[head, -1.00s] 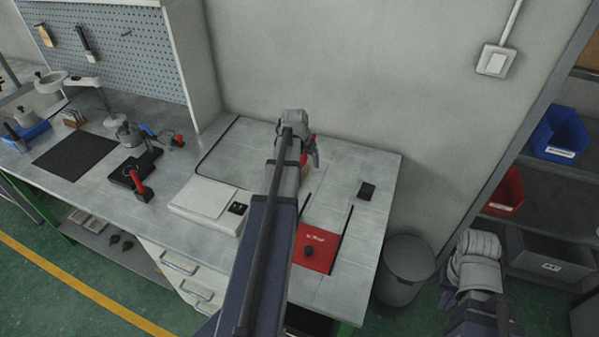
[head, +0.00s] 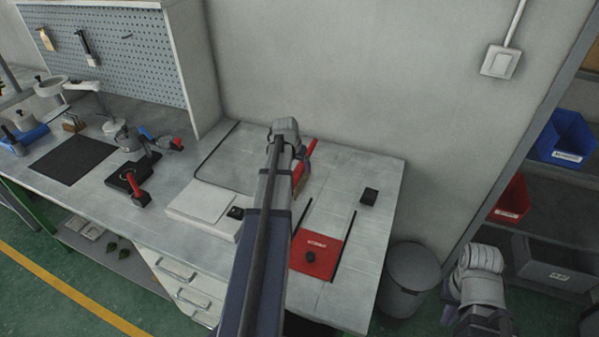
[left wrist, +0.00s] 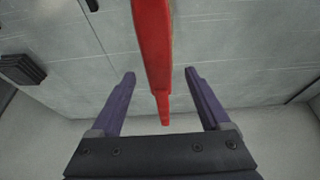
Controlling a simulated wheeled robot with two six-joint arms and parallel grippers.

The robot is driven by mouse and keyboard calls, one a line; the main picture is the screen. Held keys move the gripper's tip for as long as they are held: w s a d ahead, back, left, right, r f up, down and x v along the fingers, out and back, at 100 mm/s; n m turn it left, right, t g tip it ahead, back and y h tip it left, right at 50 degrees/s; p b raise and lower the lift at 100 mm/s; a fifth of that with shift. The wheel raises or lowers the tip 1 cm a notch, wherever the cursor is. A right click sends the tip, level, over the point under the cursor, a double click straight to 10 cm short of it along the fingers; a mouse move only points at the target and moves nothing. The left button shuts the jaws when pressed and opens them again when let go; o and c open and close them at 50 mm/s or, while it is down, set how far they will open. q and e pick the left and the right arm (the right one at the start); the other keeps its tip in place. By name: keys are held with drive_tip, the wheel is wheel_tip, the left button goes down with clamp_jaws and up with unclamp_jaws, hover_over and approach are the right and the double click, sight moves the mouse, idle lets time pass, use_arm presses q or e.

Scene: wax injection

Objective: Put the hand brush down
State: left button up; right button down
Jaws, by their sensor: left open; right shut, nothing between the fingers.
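The hand brush (head: 306,161), with a red handle and a tan strip along its side, is at the back of the right-hand worktop, just right of my left wrist. I cannot tell if all of it rests on the surface. In the left wrist view the red brush (left wrist: 154,45) lies between the spread purple fingers of my left gripper (left wrist: 159,73), with a gap on each side. The left gripper is open; my own arm mostly hides it in the head view. My right arm shows at the lower right, but its fingers do not.
The worktop's right part is mostly clear. A wall is close behind.

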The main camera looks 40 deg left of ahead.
sight(299, 169)
use_arm(q)
drive_tip(key=b+x, duration=0.3)
drive_tip(key=x, duration=0.1)
drive_tip(key=shift+w+d+f+b, duration=0.1)
drive_tip(key=shift+f+b, duration=0.3)
drive_tip(key=shift+r, duration=0.1)
drive_tip(key=shift+c, duration=0.3)
clamp_jaws()
